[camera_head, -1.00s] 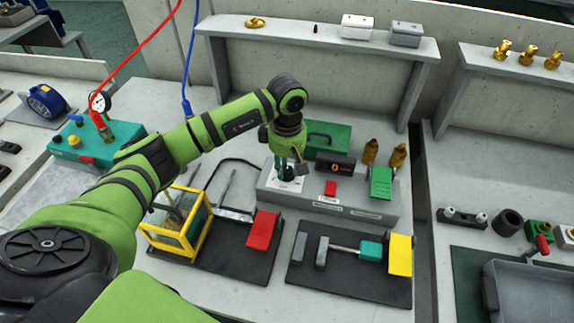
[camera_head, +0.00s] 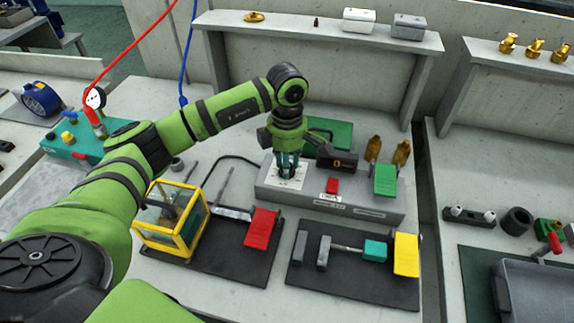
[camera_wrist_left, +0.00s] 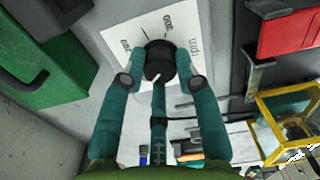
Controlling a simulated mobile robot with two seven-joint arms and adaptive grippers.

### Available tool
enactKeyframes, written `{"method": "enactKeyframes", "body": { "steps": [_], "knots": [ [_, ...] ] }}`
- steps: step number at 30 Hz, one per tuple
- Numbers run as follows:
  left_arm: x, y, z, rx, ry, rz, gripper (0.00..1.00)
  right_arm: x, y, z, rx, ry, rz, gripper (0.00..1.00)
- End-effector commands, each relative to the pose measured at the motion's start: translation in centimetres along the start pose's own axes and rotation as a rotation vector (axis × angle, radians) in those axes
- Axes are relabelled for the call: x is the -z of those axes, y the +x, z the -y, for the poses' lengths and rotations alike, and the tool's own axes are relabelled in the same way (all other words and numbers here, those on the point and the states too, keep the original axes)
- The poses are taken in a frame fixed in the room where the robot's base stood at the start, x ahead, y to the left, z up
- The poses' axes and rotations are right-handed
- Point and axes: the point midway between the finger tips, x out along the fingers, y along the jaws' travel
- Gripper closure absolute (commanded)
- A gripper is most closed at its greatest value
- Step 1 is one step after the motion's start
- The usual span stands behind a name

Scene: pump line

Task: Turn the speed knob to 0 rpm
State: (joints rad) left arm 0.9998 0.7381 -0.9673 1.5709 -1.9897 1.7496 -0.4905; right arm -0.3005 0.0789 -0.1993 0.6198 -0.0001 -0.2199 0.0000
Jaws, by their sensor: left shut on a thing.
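The speed knob is a black round knob (camera_wrist_left: 158,60) on a white dial plate (camera_wrist_left: 125,30) with printed figures, in the left wrist view. My left gripper (camera_wrist_left: 157,75) has its teal fingers closed around the knob. A short white mark shows on the knob's near side. In the head view, my left gripper (camera_head: 286,172) points down on the white plate at the left end of the grey control box (camera_head: 300,196); the knob is mostly hidden by the fingers there. A dark display (camera_head: 343,163) with an orange digit sits on the box. My right gripper is out of view.
A red button (camera_head: 332,186) and a green flap (camera_head: 385,180) are on the box. A green case (camera_head: 328,136) lies behind it. A yellow-framed guard (camera_head: 172,220), a red pedal (camera_head: 262,228) and a yellow pedal (camera_head: 406,255) stand in front.

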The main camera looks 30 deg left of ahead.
Motion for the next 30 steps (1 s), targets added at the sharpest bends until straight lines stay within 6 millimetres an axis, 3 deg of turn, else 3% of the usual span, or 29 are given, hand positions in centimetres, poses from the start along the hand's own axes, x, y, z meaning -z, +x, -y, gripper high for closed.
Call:
{"method": "enactKeyframes", "body": {
  "steps": [30],
  "knots": [
    [0.0,0.2,0.1,0.002,-0.965,-0.003,1.0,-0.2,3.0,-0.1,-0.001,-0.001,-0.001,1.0]
  ]
}}
